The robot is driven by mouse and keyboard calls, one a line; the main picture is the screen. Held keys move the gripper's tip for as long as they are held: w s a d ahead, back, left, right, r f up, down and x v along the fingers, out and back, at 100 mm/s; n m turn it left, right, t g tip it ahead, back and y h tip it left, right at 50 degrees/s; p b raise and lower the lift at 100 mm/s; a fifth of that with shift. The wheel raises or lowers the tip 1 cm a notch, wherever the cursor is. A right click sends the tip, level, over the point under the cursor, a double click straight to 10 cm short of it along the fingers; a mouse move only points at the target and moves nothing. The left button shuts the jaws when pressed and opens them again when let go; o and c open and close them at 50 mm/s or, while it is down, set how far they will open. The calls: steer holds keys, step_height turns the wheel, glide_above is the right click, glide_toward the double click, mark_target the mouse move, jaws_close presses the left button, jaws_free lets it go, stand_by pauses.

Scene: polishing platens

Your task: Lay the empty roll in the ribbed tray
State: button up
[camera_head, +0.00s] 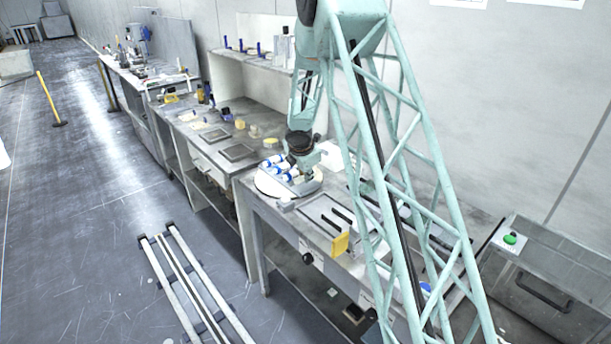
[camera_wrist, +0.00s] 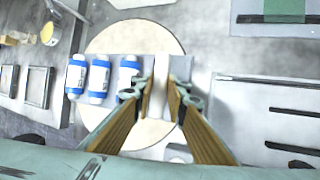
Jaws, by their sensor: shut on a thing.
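The grey ribbed tray (camera_head: 307,188) sits on a pale round platen (camera_head: 262,184) on the bench. Several white rolls with blue bands lie side by side at the tray's left; the wrist view shows a left one (camera_wrist: 75,76), a middle one (camera_wrist: 99,79) and a right one (camera_wrist: 129,74). My gripper (camera_wrist: 162,88) is shut on a plain white roll (camera_wrist: 160,98), the empty one, right of the banded rolls and over the tray (camera_wrist: 187,66). Whether the roll touches the tray, I cannot tell. In the head view my gripper (camera_head: 305,172) is low at the tray, and its fingers are mostly hidden.
Right of the tray lies a flat panel with dark bars (camera_head: 335,212), with a yellow block (camera_head: 340,244) at its front edge. Left along the bench are dark-framed square trays (camera_head: 237,152) and small yellow pieces (camera_head: 256,131). A wall stands behind the bench.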

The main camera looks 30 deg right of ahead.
steer(key=shift+f+b, duration=0.85)
steer(key=shift+f, duration=0.35)
steer(key=o, duration=0.8)
steer(key=shift+f, duration=0.1)
steer(key=shift+s+r, duration=0.1)
steer(key=shift+r, duration=0.1)
steer(key=v, duration=1.1)
steer(key=shift+r, duration=0.3)
steer(key=shift+s+a, duration=0.1)
steer(key=shift+a, duration=0.05)
